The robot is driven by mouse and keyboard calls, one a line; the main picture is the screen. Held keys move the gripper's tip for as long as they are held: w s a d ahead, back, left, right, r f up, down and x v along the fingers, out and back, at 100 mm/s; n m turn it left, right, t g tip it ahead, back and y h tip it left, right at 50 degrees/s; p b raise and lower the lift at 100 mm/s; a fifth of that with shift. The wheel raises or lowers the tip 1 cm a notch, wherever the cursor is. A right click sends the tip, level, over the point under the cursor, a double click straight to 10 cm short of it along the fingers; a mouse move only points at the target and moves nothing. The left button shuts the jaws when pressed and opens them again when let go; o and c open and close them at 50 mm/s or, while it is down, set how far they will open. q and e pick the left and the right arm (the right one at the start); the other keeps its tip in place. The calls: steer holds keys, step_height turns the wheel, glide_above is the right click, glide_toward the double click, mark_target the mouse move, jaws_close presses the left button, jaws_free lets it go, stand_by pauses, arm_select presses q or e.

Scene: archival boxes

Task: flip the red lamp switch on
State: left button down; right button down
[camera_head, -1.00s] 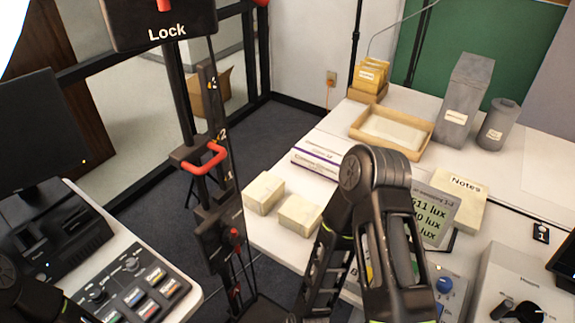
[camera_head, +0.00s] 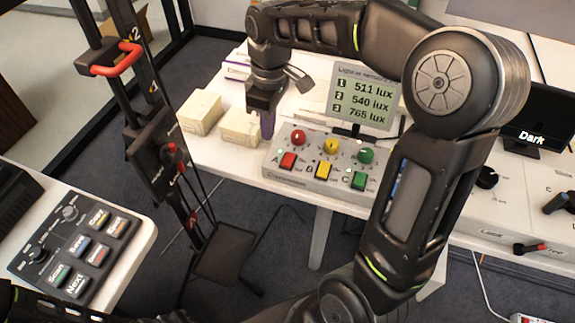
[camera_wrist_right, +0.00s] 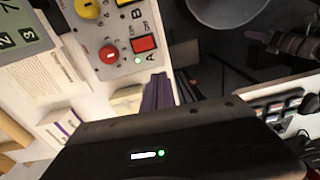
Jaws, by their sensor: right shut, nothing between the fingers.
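The red lamp switch (camera_head: 288,161), marked A, is a red square rocker on the grey control box (camera_head: 310,179), below a red round knob (camera_head: 298,138). In the right wrist view the red switch (camera_wrist_right: 144,44) shows beside a small green light. My right gripper (camera_head: 267,128) points down, shut and empty, just left of the box and apart from the switch. In the wrist view its purple-grey fingers (camera_wrist_right: 158,92) show close to the box's edge. I cannot tell the switch's position. My left gripper is not in view.
A yellow switch (camera_head: 323,170) and a green switch (camera_head: 359,180) share the box. A lux display (camera_head: 363,97) stands behind it. Pale boxes (camera_head: 240,128) sit left of my gripper. A "Dark" screen (camera_head: 540,127) is at right; a button panel (camera_head: 78,245) is at lower left.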

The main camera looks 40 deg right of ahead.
step_height(320, 180, up, 6)
glide_above(289, 163)
steer(key=shift+f+h+b, duration=0.15)
steer(key=shift+h+b, duration=0.15)
steer(key=shift+f, duration=0.1)
step_height(289, 163, down, 14)
steer(key=b, duration=0.4)
